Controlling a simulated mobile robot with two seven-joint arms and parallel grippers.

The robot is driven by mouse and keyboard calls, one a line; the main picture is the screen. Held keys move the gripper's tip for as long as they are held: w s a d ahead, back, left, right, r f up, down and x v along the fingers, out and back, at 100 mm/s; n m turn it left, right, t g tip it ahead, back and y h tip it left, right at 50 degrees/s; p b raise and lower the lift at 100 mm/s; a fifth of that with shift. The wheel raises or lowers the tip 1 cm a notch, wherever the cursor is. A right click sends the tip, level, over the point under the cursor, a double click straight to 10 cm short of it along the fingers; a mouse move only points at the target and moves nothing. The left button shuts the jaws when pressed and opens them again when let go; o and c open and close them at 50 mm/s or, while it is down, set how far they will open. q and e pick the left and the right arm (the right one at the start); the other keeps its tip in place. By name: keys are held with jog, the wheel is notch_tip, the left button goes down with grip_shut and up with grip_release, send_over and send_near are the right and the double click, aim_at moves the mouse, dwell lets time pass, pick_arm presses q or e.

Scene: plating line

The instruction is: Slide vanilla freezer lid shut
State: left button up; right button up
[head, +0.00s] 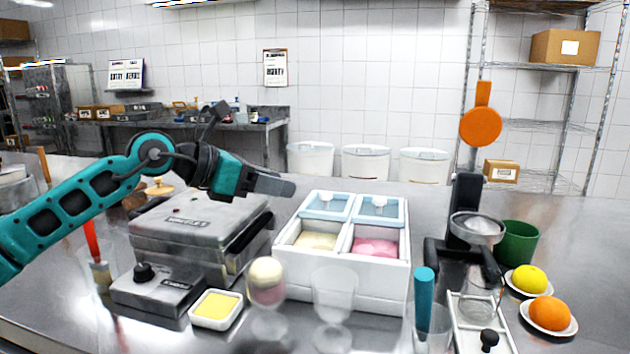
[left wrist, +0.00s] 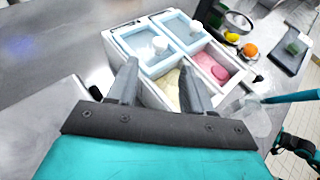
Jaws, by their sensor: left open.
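The white freezer (head: 345,282) stands mid-counter with two open wells. The left well holds pale yellow vanilla (head: 316,241); the right well holds pink ice cream (head: 375,247). The light blue vanilla lid (head: 310,210), with a white knob, sits at the back of the left well, leaving its front uncovered. My left gripper (head: 283,187) is open and empty, above and left of the freezer's back corner. In the left wrist view its fingers (left wrist: 160,82) frame part of the freezer; the vanilla lid (left wrist: 139,45) lies beyond them.
The second blue lid (head: 392,211) is also back. A waffle iron (head: 190,230) stands left of the freezer. Glass cups (head: 333,300) stand in front. A black stand with a sieve (head: 477,228), a green cup (head: 519,242) and an orange (head: 549,313) are to the right.

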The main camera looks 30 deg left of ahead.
aim_at(321, 194)
pick_arm(q)
jog(key=p+x, duration=0.1)
jog(key=x, duration=0.8)
jog(key=shift+c, duration=0.2)
grip_shut()
dwell(0.3)
